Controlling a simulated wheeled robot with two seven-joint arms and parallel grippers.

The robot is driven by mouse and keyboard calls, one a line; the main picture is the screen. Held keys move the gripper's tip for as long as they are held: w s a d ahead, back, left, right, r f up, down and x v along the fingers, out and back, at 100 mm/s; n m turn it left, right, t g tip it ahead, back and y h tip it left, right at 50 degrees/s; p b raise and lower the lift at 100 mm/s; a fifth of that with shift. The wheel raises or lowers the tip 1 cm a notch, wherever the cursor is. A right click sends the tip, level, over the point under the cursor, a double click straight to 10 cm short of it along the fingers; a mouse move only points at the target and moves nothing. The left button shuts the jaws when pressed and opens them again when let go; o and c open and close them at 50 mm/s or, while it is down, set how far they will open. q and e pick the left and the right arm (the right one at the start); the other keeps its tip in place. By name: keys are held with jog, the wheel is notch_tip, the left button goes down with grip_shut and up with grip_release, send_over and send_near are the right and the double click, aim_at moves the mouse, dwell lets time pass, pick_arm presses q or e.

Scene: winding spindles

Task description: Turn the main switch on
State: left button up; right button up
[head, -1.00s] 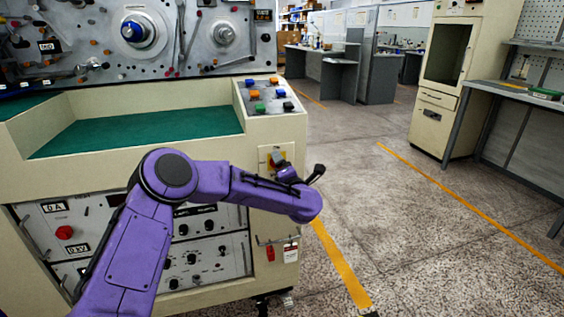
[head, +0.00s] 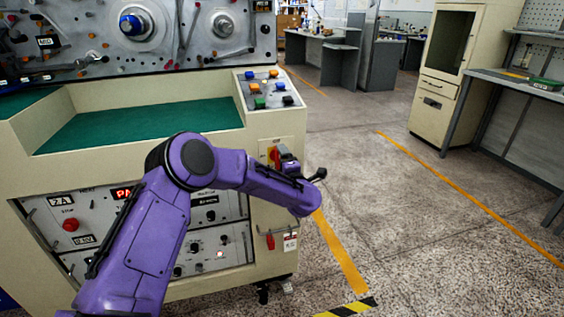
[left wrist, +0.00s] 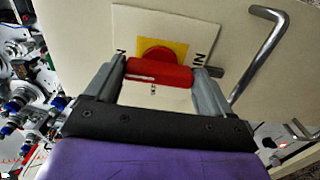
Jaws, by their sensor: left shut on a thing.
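The main switch has a red handle (head: 275,157) on a yellow square and pale plate, on the machine's front right face. In the head view the handle looks roughly upright, partly hidden by my left gripper (head: 286,160). In the left wrist view the red handle (left wrist: 160,71) lies between the two grey fingers, in front of the yellow square (left wrist: 178,47). My left gripper (left wrist: 160,73) is shut on this handle. Dark letters on the plate are partly covered by the fingers. My right gripper is not in view.
A metal bar handle (left wrist: 262,55) stands out beside the switch in the wrist view. A sloped panel of coloured buttons (head: 268,89) is above the switch. On the lower panel a red display (head: 122,192) and a small lamp (head: 220,254) are lit. Open floor lies to the right.

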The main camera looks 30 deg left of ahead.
pick_arm(q)
jog(key=o, duration=0.9)
jog(key=v, duration=1)
jog(key=shift+s+d, duration=0.2)
jog(key=shift+s, duration=0.05)
